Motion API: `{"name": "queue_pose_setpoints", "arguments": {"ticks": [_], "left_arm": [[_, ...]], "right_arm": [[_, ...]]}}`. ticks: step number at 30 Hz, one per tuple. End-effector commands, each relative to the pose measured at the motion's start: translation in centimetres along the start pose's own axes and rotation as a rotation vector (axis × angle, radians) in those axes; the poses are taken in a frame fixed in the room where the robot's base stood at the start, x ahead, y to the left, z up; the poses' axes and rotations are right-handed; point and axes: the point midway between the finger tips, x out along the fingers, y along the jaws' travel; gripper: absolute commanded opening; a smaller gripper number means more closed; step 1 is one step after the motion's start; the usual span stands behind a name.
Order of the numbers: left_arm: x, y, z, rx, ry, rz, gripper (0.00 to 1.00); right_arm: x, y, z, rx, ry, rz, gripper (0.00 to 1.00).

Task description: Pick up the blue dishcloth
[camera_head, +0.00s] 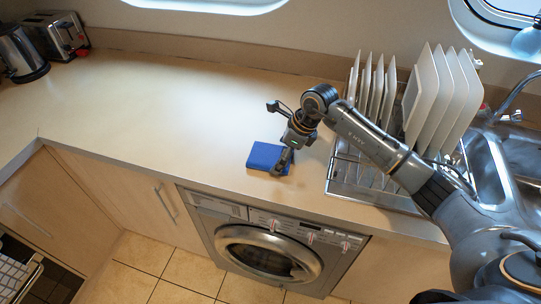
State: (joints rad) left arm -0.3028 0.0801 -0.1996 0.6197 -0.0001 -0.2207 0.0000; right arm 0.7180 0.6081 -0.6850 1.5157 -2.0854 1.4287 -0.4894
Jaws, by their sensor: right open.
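The blue dishcloth (263,156) lies folded flat on the pale wooden worktop, close to its front edge and above the washing machine. My right arm reaches in from the right. My right gripper (283,162) points down at the right part of the dishcloth and hides a little of it. Its jaws are open, with nothing seen held between them. I cannot tell whether the fingertips touch the cloth. My left gripper is out of view.
A dish rack (345,178) with several upright white plates (430,88) stands right of the cloth, beside the metal sink (482,160). A kettle (20,55) and toaster (58,35) stand far left. The worktop (150,105) between is clear.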

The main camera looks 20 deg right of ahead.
Motion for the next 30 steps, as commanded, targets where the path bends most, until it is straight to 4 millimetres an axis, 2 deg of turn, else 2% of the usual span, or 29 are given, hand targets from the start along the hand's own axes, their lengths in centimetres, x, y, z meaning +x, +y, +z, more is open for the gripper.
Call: {"name": "queue_pose_setpoints", "arguments": {"ticks": [2, 7, 20, 22, 25, 27, 30], "left_arm": [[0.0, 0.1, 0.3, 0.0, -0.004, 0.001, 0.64], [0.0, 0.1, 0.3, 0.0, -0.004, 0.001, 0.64], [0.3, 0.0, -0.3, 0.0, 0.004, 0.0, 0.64], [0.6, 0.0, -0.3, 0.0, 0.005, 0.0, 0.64], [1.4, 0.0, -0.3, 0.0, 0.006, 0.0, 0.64], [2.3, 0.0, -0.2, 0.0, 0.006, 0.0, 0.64], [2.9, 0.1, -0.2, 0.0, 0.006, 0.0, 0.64]], "right_arm": [[0.0, 0.0, 0.0, 0.0, 0.0, 0.0, 1.0], [0.0, 0.0, 0.0, 0.0, 0.0, 0.0, 0.67], [-0.1, 0.0, 0.0, -0.001, 0.0, -0.001, 0.66], [-0.5, -0.1, 0.2, -0.002, -0.001, -0.002, 0.6], [-1.4, -0.1, 0.5, -0.002, -0.001, -0.004, 0.39], [-2.5, -0.2, 1.1, -0.004, -0.003, -0.007, 0.0], [-5.2, 0.8, 0.3, -0.005, 0.001, -0.008, 0.0]]}}
